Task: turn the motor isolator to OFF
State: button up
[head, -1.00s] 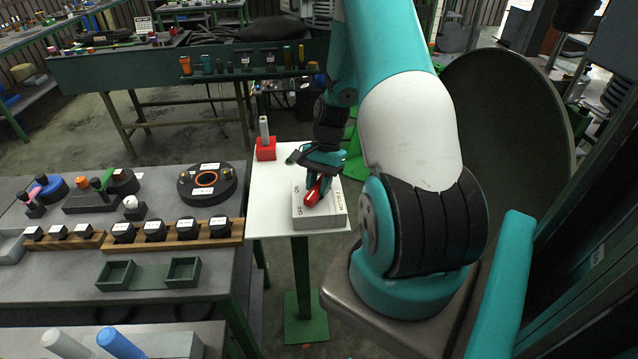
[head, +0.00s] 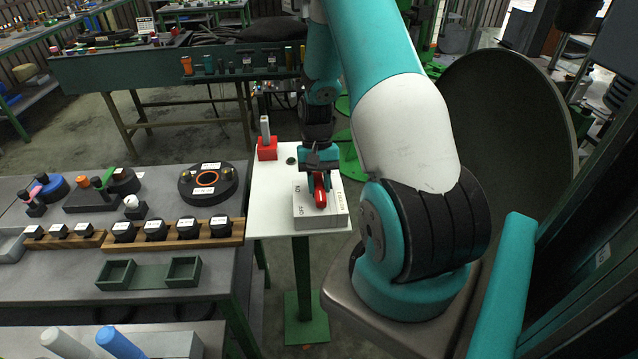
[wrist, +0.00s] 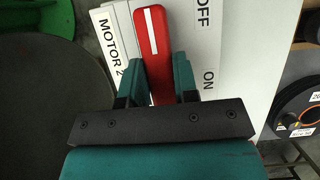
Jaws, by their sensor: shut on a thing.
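The motor isolator is a pale grey box (head: 335,218) on the small white table. Its face carries ON and OFF labels on the left side and a motor label on the right. The box also shows in the wrist view (wrist: 202,45), where the label reads MOTOR 2. Its red handle (head: 320,198) runs roughly front to back in the head view, and its white stripe shows in the wrist view (wrist: 152,40). My gripper (wrist: 160,68) is shut on the handle, one teal finger on each side. In the head view my gripper (head: 319,172) covers the handle's far end.
A red block with a grey post (head: 267,148) stands at the table's back left, with a small dark green round piece (head: 291,160) nearby. The grey bench (head: 60,270) at left holds labelled black blocks and a round black fixture (head: 207,184).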

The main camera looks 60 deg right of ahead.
jog(key=shift+s+f, duration=0.1)
jog(key=o, duration=0.9)
jog(key=b+v, duration=0.3)
jog(key=v, duration=1.4)
jog(key=shift+w+d+r, duration=0.1)
jog(key=shift+w+r, duration=0.1)
